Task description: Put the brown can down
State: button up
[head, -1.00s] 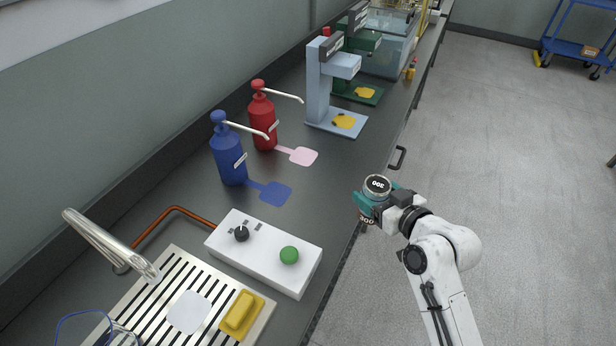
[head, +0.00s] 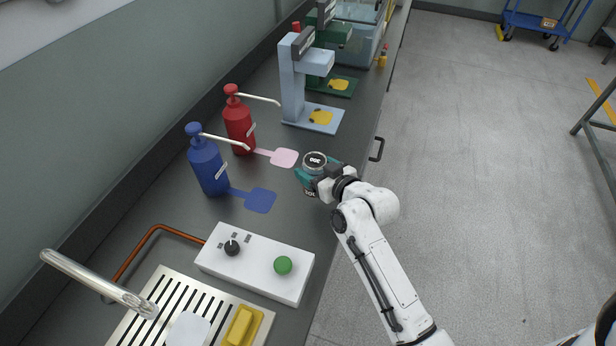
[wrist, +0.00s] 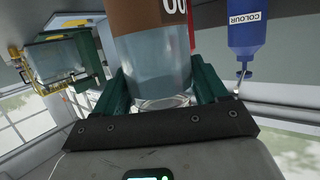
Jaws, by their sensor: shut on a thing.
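The brown can (wrist: 155,50) is in my gripper, with a brown band and white lettering above a bare grey part in the wrist view. In the head view its round lid (head: 315,160) faces up, marked with a number, and the can looks upright. My gripper (head: 316,178) has teal fingers on either side of the can and is shut on it. It is over the front edge of the dark counter (head: 290,205), right of the pink and blue pads. I cannot tell whether the can's base touches the counter; the gripper hides it.
A red pump bottle (head: 239,125) with a pink pad (head: 284,158) and a blue pump bottle (head: 208,165) with a blue pad (head: 261,200) stand left of the can. A white control box (head: 255,265) is nearer. A light blue seamer (head: 292,85) stands farther back.

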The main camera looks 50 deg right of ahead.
jog(key=shift+w+a+f, duration=0.2)
jog(key=shift+w+f, duration=0.6)
jog(key=shift+f, duration=0.1)
jog(key=shift+w+f, duration=0.15)
jog(key=shift+f, duration=1.55)
jog(key=shift+f, duration=0.15)
jog(key=o, duration=1.3)
jog(key=b+v, duration=0.1)
jog(key=v, duration=1.1)
jog(key=shift+b, duration=0.3)
